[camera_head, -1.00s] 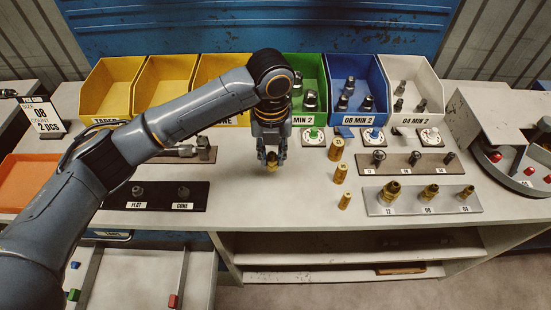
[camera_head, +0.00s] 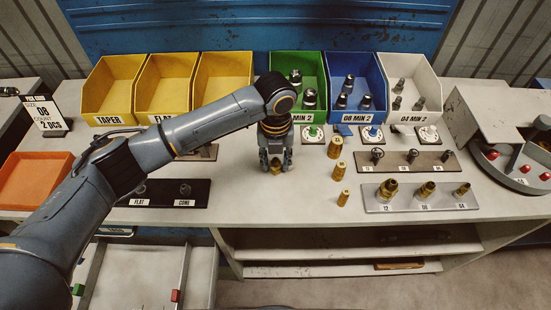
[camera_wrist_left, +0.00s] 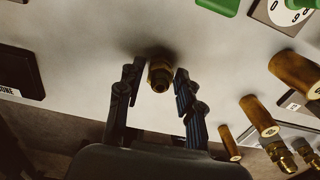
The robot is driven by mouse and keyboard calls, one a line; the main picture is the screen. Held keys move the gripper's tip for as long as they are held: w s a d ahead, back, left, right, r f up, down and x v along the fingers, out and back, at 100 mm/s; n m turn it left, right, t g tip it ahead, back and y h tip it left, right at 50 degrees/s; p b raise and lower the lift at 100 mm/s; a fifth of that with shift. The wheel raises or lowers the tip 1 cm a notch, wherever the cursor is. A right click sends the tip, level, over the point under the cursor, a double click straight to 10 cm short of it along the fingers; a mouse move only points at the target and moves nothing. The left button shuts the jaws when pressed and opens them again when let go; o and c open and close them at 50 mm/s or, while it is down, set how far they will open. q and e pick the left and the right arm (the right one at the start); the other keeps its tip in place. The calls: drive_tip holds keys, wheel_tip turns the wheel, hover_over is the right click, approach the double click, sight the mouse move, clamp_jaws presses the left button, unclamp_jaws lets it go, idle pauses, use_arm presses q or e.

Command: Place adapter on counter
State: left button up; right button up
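The brass adapter (camera_head: 275,170) stands on the counter (camera_head: 300,205), left of the row of gold cylinders. In the left wrist view the adapter (camera_wrist_left: 160,75) shows its hex and threaded end, with a soft shadow by it. My left gripper (camera_head: 275,163) points down over it. In the left wrist view the two fingers of the left gripper (camera_wrist_left: 157,86) are spread on either side of the adapter, with a visible gap at the left finger and a very narrow one at the right. My right gripper is out of view.
Three gold cylinders (camera_head: 339,173) stand to the right. A metal plate with brass fittings (camera_head: 425,202) lies further right. A dark FLAT/CONE plate (camera_head: 165,201) lies left. Yellow, green (camera_head: 311,79), blue and white bins line the back. The counter in front of the gripper is clear.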

sight(276, 159)
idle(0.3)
use_arm(q)
wheel_tip(276, 159, up, 12)
drive_tip(key=b, duration=0.2)
drive_tip(key=shift+r, duration=0.15)
idle(0.6)
